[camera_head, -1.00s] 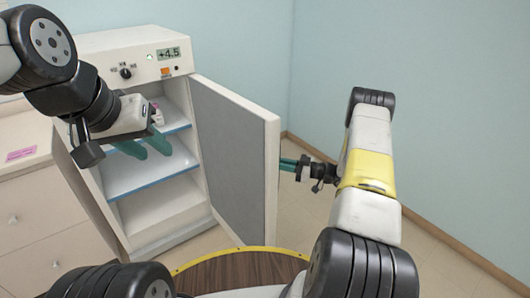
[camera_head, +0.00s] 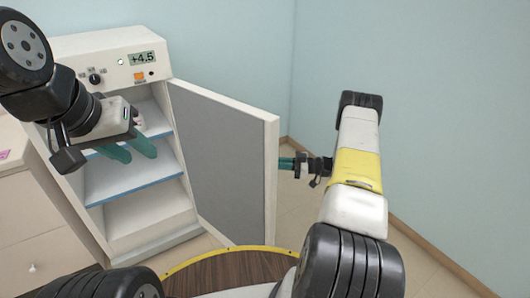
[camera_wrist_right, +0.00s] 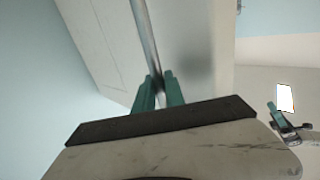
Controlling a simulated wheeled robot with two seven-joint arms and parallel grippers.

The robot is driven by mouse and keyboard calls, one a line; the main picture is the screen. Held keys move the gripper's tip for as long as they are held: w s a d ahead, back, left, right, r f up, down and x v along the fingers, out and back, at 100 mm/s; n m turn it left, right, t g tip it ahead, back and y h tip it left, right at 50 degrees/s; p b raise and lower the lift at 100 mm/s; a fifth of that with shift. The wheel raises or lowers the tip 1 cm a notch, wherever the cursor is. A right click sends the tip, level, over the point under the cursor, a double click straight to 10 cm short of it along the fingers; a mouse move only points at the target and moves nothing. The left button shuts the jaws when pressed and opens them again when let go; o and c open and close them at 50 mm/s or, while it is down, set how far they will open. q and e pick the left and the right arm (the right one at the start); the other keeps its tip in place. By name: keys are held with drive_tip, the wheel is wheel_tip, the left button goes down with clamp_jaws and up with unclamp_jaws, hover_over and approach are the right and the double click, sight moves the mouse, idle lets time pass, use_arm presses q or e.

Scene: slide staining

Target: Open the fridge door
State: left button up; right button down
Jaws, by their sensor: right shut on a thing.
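The white fridge (camera_head: 112,55) stands at the left in the head view, with its grey-lined door (camera_head: 222,150) swung wide open and blue-edged shelves showing inside. My right gripper (camera_head: 284,163) is at the outer side of the door's free edge. In the right wrist view its green fingers (camera_wrist_right: 161,84) are shut on the metal bar handle (camera_wrist_right: 146,40) of the door. In the head view the handle is hidden behind the door. My left gripper (camera_head: 133,154) hangs in front of the fridge's open inside, its green fingers apart and empty.
A cream drawer cabinet (camera_head: 35,220) stands left of the fridge. A round wooden top with a yellow rim (camera_head: 225,272) is at the bottom, below the door. The blue wall (camera_head: 420,100) is behind and right, with bare floor beside the door.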

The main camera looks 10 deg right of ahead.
drive_tip(key=shift+a, duration=0.1)
drive_tip(key=c, duration=1.4)
unclamp_jaws()
drive_tip(key=v, duration=0.7)
drive_tip(key=shift+d, duration=0.4)
drive_tip(key=shift+s, duration=0.1)
